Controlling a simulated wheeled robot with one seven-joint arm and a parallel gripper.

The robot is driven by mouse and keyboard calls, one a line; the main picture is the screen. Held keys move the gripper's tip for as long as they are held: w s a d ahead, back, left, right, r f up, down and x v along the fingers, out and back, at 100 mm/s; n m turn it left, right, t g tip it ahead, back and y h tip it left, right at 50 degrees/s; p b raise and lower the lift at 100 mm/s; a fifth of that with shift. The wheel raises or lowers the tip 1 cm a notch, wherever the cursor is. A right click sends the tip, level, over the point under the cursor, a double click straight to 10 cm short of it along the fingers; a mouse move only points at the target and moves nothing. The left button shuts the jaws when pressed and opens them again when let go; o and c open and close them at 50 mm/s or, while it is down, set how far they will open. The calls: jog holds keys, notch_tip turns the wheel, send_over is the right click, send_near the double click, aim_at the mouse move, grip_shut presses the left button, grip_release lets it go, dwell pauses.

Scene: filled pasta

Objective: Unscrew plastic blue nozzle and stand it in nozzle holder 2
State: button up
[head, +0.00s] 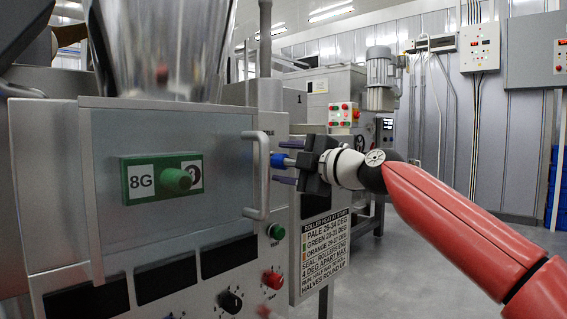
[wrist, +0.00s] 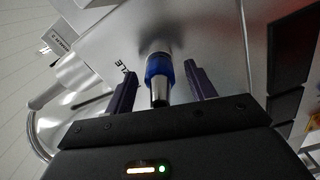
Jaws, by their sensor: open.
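The blue nozzle (wrist: 160,68) sits on a metal fitting on the side panel of the machine, its silver tip pointing toward my gripper. In the head view the blue part (head: 278,160) shows just left of my gripper (head: 284,171), beyond the door handle. My gripper is open, with one dark finger on each side of the nozzle in the wrist view (wrist: 162,85). Gaps show between both fingers and the nozzle. Nozzle holder 2 cannot be made out in either view.
A placard (head: 322,255) hangs on the machine below my gripper. A green block marked 8G (head: 160,180) is on the door. Open floor (head: 420,255) lies to the right.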

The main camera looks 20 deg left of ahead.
jog(key=m, duration=1.2)
jog(key=shift+m, duration=0.3)
jog(key=m+p, duration=0.1)
jog(key=m, duration=0.2)
jog(key=shift+r, duration=0.1)
jog(key=m, duration=0.4)
jog(key=shift+p, duration=0.35)
jog(key=m, duration=0.4)
jog(key=shift+m+p, duration=0.4)
jog(key=m+p, duration=0.1)
jog(key=m, duration=0.3)
jog(key=m+p, duration=0.1)
jog(key=m, duration=0.3)
